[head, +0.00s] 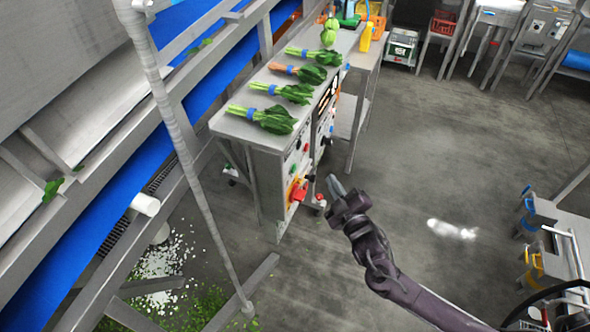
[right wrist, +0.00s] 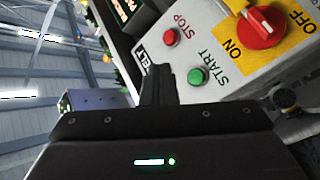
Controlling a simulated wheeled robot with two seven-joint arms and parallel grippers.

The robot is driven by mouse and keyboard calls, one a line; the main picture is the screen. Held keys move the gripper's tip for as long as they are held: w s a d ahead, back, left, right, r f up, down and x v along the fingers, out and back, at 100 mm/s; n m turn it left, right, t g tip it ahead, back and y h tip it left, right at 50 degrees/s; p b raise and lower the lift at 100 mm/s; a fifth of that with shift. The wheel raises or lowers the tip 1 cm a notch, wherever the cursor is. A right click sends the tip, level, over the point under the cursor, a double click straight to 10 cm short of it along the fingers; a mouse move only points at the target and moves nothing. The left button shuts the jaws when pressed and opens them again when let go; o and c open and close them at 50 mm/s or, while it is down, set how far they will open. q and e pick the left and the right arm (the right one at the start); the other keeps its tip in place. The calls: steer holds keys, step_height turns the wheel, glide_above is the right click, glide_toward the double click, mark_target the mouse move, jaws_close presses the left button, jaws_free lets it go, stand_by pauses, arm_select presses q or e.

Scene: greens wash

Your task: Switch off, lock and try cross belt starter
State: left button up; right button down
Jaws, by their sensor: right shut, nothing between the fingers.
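The starter panel (right wrist: 220,50) fills the upper right of the right wrist view. It has a red rotary switch (right wrist: 262,28) on a yellow plate marked ON and OFF, a red STOP button (right wrist: 171,37) and a green START button (right wrist: 196,76). In the head view the red and yellow switch (head: 298,190) sits low on the cabinet's front. My right gripper (head: 334,181) is shut and empty, in front of the panel and apart from the switch. In the right wrist view its fingers (right wrist: 158,80) point toward the panel near the START button. My left gripper is not in view.
Bunched greens (head: 272,118) lie on the steel cabinet top (head: 232,124). A blue conveyor (head: 110,200) and a pale post (head: 185,150) stand left. Padlock-like blue and yellow items (head: 533,262) hang on a stand at the right. The middle floor is open.

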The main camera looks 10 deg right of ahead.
mark_target(293, 168)
steer(key=w+a+b, duration=0.2)
steer(key=w+a, duration=0.2)
steer(key=a, duration=0.2)
steer(key=shift+w+a, duration=0.1)
stand_by(2.0)
steer(key=shift+w+a+b, duration=0.2)
steer(key=shift+a+b, duration=0.05)
steer(key=shift+b, duration=0.05)
steer(key=shift+w+a, duration=0.25)
steer(key=shift+a, duration=0.15)
stand_by(0.8)
steer(key=shift+s+d, duration=0.5)
steer(key=shift+d, duration=0.2)
steer(key=shift+p, duration=0.3)
